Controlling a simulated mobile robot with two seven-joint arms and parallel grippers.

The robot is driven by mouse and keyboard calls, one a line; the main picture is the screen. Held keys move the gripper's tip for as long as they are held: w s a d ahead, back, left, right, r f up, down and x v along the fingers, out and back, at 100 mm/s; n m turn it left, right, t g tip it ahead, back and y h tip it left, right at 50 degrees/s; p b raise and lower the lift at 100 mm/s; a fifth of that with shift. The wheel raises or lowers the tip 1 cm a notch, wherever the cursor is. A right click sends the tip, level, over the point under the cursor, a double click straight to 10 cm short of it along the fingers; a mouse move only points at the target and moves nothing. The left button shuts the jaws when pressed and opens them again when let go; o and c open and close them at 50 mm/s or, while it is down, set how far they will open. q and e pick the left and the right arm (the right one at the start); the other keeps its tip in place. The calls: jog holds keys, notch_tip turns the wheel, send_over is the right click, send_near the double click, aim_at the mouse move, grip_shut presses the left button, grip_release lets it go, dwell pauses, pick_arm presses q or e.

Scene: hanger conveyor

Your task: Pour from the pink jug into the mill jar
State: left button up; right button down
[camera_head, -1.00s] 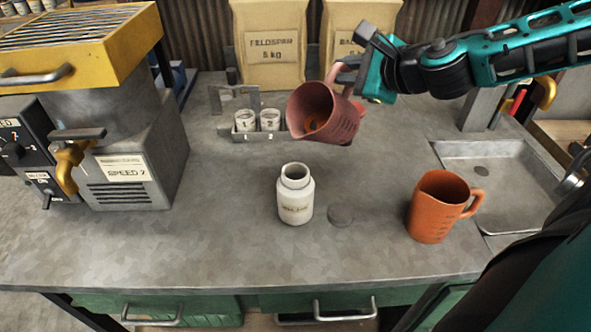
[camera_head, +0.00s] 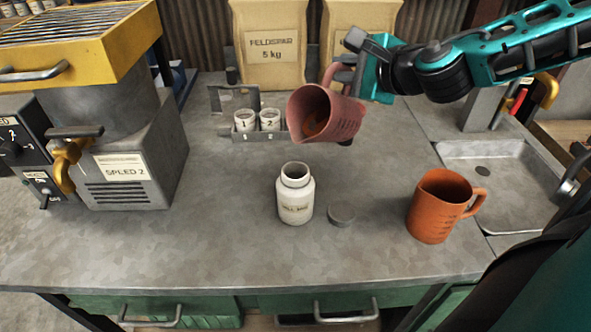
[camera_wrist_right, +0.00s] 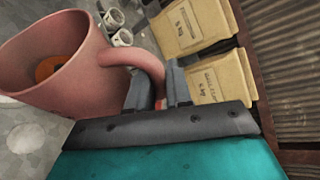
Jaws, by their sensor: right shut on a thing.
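The pink jug (camera_head: 335,118) is held in the air, tilted with its mouth toward the lower left. Something orange-brown shows inside it. My right gripper (camera_head: 350,72) is shut on its handle; the right wrist view shows the fingers (camera_wrist_right: 160,88) around the handle of the pink jug (camera_wrist_right: 75,75). The mill jar (camera_head: 295,200), white with a label, stands upright and open on the bench, below and a little left of the jug, apart from it. No stream shows between them. My left gripper is not in view.
An orange jug (camera_head: 436,208) stands at the right near the sink (camera_head: 490,165). A grey round lid (camera_head: 341,216) lies beside the jar. Two numbered cups (camera_head: 257,120) sit in a rack behind. A grey machine (camera_head: 125,150) fills the left. Paper sacks (camera_head: 275,45) stand at the back.

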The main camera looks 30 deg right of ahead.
jog(key=shift+a+n+b, duration=0.3)
jog(key=shift+b, duration=0.05)
jog(key=shift+r, duration=0.1)
jog(key=shift+s+a+h, duration=0.1)
jog(key=shift+a+h, duration=0.05)
jog(key=shift+h, duration=0.15)
jog(key=shift+b, duration=0.35)
jog(key=shift+a+n+t+b, duration=0.3)
jog(key=shift+n+b, duration=0.1)
jog(key=shift+s, duration=0.1)
jog(key=shift+a, duration=0.15)
jog(key=shift+a+f+b, duration=0.1)
jog(key=shift+f+b, duration=0.1)
jog(key=shift+b, duration=0.25)
jog(key=shift+s+a+n+h+b, duration=0.1)
jog(key=shift+a+n+h+b, duration=0.15)
jog(key=shift+n+h+b, duration=0.15)
